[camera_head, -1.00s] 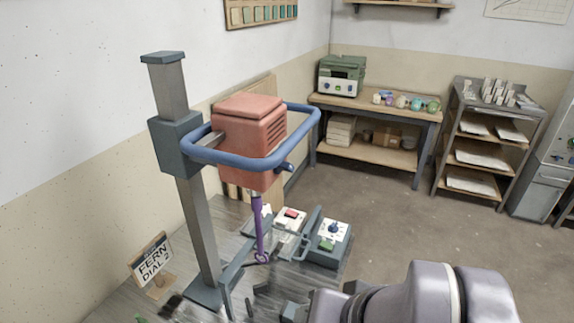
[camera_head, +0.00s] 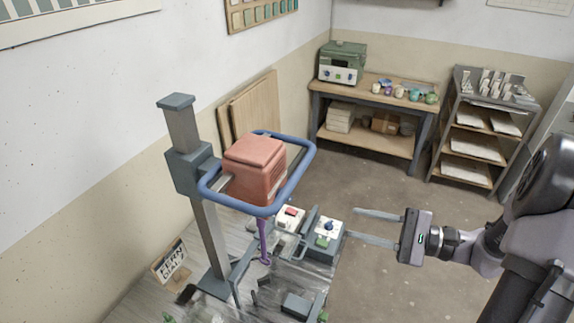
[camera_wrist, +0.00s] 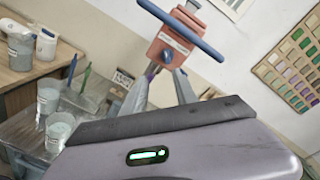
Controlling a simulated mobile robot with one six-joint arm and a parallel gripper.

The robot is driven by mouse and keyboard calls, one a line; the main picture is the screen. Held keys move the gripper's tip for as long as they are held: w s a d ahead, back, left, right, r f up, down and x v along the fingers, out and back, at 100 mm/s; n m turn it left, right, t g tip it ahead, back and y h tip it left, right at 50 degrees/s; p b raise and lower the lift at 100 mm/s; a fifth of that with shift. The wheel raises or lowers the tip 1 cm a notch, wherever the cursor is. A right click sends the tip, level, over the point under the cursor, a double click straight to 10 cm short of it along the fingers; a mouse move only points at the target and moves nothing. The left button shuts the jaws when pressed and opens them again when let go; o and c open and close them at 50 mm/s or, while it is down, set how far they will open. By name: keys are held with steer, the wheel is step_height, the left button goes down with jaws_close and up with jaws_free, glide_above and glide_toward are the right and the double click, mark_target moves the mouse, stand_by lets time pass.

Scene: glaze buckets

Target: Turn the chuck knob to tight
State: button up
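The red mixer head (camera_head: 256,170) hangs on a grey column (camera_head: 209,235) inside a blue ring handle (camera_head: 300,180). A purple shaft (camera_head: 264,240) hangs below it. The wrist view shows the mixer head (camera_wrist: 174,42) with a pale label and the blue handle bar across it. I cannot make out the chuck knob or its setting clearly; the ring and head may cover it in the head view. My gripper (camera_head: 352,223) is open and empty, its two fingers pointing left, apart from the mixer and right of the control boxes. Its fingers also show in the wrist view (camera_wrist: 165,82).
A box with a red button (camera_head: 291,212) and a box with a blue dial and green button (camera_head: 328,228) stand on the bench. A "FERN DIAL 2" sign (camera_head: 170,262) is at left. Buckets (camera_wrist: 48,96) show in the wrist view. The floor between bench and shelves is clear.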

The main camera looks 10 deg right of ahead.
mark_target(291, 199)
steer(key=shift+m+t, duration=0.4)
steer(key=shift+t, duration=0.1)
steer(key=x, duration=1.6)
steer(key=shift+w+p, duration=0.4)
steer(key=shift+w, duration=0.15)
jaws_close()
